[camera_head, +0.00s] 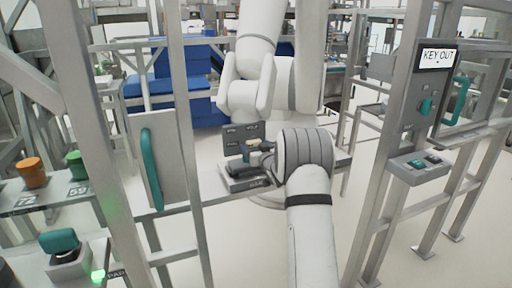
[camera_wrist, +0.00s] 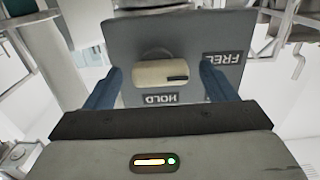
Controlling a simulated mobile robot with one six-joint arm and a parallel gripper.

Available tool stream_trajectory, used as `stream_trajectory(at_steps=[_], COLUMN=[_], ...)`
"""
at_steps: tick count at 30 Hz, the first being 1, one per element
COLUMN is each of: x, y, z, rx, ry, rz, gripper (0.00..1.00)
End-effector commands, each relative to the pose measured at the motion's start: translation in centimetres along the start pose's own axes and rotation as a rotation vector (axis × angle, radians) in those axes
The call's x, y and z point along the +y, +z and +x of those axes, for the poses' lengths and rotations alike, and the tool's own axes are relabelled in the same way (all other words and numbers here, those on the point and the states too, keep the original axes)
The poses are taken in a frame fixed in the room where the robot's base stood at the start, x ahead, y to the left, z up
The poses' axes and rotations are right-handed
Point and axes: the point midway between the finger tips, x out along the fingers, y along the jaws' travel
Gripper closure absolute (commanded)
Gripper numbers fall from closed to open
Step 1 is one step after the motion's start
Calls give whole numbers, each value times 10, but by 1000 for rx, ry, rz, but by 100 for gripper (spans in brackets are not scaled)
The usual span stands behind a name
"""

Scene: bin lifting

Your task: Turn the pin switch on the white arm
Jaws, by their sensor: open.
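The pin switch (camera_wrist: 158,73) is a beige, rounded bar-shaped knob on a grey panel (camera_wrist: 135,35) in the wrist view. It lies roughly level, with a dark mark near its right end. The label HOLD (camera_wrist: 161,98) is below it and FREE (camera_wrist: 222,57) is to its right. My gripper (camera_wrist: 161,71) is open, with one blue finger on each side of the knob; I cannot tell whether they touch it. In the head view the grey panel (camera_head: 237,131) stands at the foot of the white arm (camera_head: 262,60), and my gripper (camera_head: 262,153) partly hides it.
A frame post with a teal handle (camera_head: 151,168) stands at left, near a bench with orange (camera_head: 31,172) and green (camera_head: 76,165) knobs. Blue bins (camera_head: 170,96) are behind.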

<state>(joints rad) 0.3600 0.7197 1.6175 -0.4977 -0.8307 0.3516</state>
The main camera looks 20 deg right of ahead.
Motion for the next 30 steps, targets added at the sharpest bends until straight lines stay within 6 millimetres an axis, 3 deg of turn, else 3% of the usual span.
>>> stream_trajectory(at_steps=[7, 24, 30], x=[0, 0, 0], y=[0, 0, 0], z=[1, 1, 1], rx=[0, 0, 0], ry=[0, 0, 0], rz=[0, 0, 14], gripper=[22, 66, 66])
